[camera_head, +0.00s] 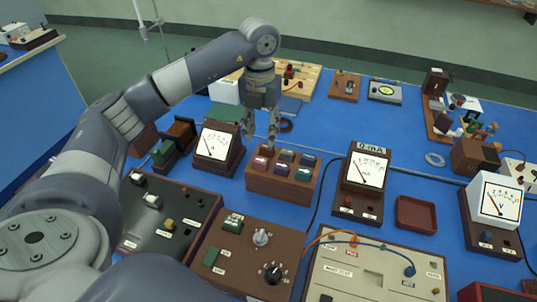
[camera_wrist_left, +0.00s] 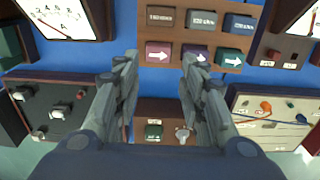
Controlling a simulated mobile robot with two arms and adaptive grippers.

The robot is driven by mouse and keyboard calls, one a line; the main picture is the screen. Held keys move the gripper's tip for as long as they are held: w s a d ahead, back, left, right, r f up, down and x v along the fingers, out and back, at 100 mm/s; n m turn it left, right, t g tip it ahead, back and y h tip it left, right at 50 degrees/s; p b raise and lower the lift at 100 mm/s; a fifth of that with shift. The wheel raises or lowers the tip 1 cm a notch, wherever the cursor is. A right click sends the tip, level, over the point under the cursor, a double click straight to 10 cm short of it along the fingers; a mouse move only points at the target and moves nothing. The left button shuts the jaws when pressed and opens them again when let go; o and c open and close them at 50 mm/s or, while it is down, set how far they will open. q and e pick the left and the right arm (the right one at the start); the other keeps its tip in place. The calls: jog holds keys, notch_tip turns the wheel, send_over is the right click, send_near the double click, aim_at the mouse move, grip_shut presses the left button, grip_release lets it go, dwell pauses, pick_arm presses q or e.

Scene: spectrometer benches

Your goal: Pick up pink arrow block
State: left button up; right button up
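The pink arrow block (camera_head: 260,163) sits in the front left slot of a brown wooden block holder (camera_head: 283,186). In the left wrist view the pink block (camera_wrist_left: 158,52) shows a white arrow and lies just beyond the gap between my fingertips. My left gripper (camera_head: 261,139) points down above the holder, over its left part, with its fingers apart and nothing between them. The fingers of my left gripper (camera_wrist_left: 158,68) also show spread in the wrist view. A purple arrow block (camera_wrist_left: 196,55) and a green arrow block (camera_wrist_left: 233,57) sit beside the pink one. My right gripper is out of view.
An analog meter (camera_head: 217,147) stands left of the holder and a 0 mA meter (camera_head: 364,177) stands right. A brown control box (camera_head: 244,262) is in front. An empty red tray (camera_head: 416,215) lies farther right.

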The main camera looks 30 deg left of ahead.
aim_at(260, 160)
pick_arm(q)
jog(key=f, duration=0.3)
jog(key=shift+s+f+p, duration=0.3)
jog(key=shift+s, duration=0.1)
notch_tip(260, 160, down, 5)
jog(key=shift+r+p, duration=0.1)
jog(key=shift+p, duration=0.9)
jog(key=shift+a+f, duration=0.1)
jog(key=shift+f, duration=0.45)
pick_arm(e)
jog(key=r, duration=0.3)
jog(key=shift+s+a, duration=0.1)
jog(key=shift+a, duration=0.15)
pick_arm(q)
jog(key=c, duration=0.7)
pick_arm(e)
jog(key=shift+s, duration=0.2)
